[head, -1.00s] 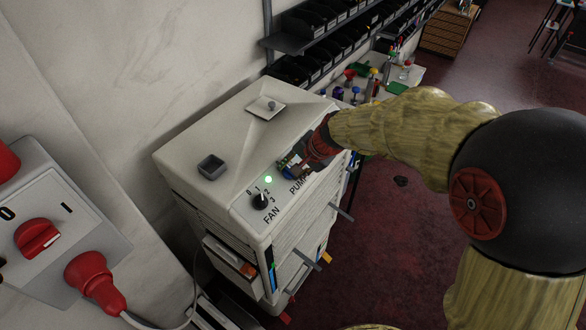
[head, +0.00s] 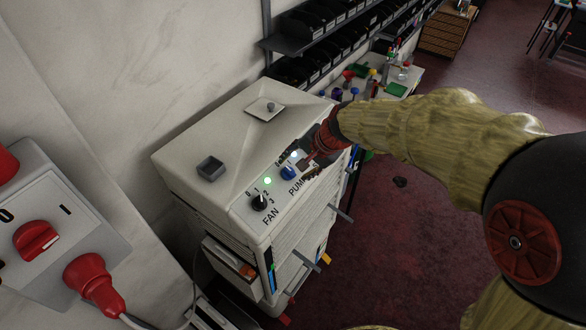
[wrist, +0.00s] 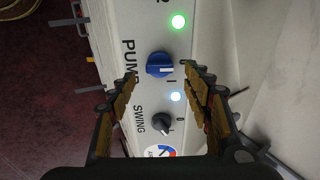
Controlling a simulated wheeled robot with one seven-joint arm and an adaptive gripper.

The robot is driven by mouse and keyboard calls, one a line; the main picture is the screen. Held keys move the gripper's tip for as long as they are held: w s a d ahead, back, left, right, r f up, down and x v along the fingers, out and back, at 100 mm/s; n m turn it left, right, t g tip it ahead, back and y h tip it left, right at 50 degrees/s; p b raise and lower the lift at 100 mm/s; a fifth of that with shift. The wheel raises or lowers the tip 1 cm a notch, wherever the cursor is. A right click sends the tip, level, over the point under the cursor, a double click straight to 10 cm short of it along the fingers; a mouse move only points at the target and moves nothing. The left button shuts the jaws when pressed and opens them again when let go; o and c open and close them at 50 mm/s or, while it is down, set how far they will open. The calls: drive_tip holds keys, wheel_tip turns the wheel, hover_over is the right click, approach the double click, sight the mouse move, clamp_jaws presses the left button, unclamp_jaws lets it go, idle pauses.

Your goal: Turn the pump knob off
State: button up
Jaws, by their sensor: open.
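The blue pump knob (head: 289,172) sits on the sloped front panel of the white machine, above the word PUMP. In the wrist view the blue knob (wrist: 160,64) has a white mark turned toward the right side of the picture. A white light (wrist: 175,97) beside it is lit. My gripper (head: 298,163) is open and empty, over the panel just right of the knob in the head view. In the wrist view its fingertips (wrist: 160,73) lie on either side of the knob; I cannot tell how far above the panel they are.
The black fan knob (head: 260,202) and a lit green light (head: 267,181) lie left of the pump knob. A dark swing knob (wrist: 162,123) is nearby in the wrist view. A wall box with a red switch (head: 37,240) stands at the left.

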drive_tip(key=v, duration=0.8)
drive_tip(key=shift+f, duration=0.1)
drive_tip(key=s+d+f+n+h+b, duration=0.1)
drive_tip(key=s+d+f+n+b, duration=0.1)
drive_tip(key=s, duration=0.6)
drive_tip(key=s+d+f+n+h+b, duration=0.1)
drive_tip(key=s+d+f+n+b, duration=0.2)
drive_tip(key=s+d+f+b, duration=0.2)
drive_tip(key=s+d+f+n+t+h+b, duration=0.1)
drive_tip(key=s+d+f+b, duration=0.3)
drive_tip(key=s+b, duration=0.4)
drive_tip(key=s+d+n+h, duration=0.1)
drive_tip(key=s, duration=0.1)
drive_tip(key=shift+s+d+n, duration=0.2)
drive_tip(key=shift+s+n, duration=0.1)
drive_tip(key=shift+s, duration=0.05)
drive_tip(key=shift+w+r, duration=0.1)
idle(0.9)
